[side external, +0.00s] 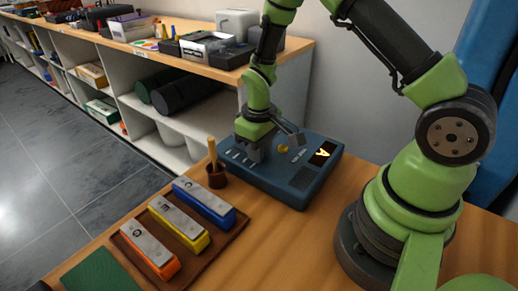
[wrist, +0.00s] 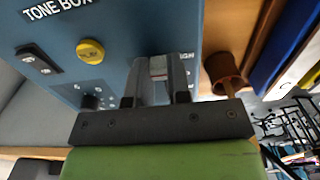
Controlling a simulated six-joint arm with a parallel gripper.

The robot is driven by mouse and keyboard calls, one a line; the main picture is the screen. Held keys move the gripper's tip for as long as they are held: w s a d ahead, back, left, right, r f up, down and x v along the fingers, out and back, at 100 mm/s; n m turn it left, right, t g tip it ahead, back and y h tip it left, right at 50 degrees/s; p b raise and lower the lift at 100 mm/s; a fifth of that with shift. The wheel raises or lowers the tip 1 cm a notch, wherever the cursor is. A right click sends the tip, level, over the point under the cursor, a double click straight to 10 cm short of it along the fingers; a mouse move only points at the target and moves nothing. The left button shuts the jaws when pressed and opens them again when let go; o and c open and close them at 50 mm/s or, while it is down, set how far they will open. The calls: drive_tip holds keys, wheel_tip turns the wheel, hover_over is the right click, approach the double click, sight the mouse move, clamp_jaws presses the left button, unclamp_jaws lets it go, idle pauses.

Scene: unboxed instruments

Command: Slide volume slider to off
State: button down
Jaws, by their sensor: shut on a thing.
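The blue tone box (side external: 268,185) sits on the wooden table, and its top panel fills much of the wrist view (wrist: 135,25). My gripper (side external: 254,154) is lowered onto the panel's left part. In the wrist view my gripper (wrist: 158,75) has its fingers shut on a small grey slider knob (wrist: 158,66). A label ending in "GH" is partly visible beside the right finger. The rest of the slider track and its other labels are hidden by the fingers. A yellow knob (wrist: 90,52) is apart from my gripper; it also shows in the side view (side external: 283,149).
A brown cup (side external: 216,177) with a wooden stick stands close left of the box. Orange, yellow and blue chime bars (side external: 190,222) lie on a brown tray. A lit "A" display (side external: 322,154) is at the box's right. Shelves stand behind.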

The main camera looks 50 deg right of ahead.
sight(232, 147)
drive_tip(key=shift+w, duration=4)
drive_tip(key=c, duration=1)
unclamp_jaws()
drive_tip(key=shift+c, duration=0.2)
drive_tip(key=shift+r, duration=0.1)
wheel_tip(232, 147, up, 10)
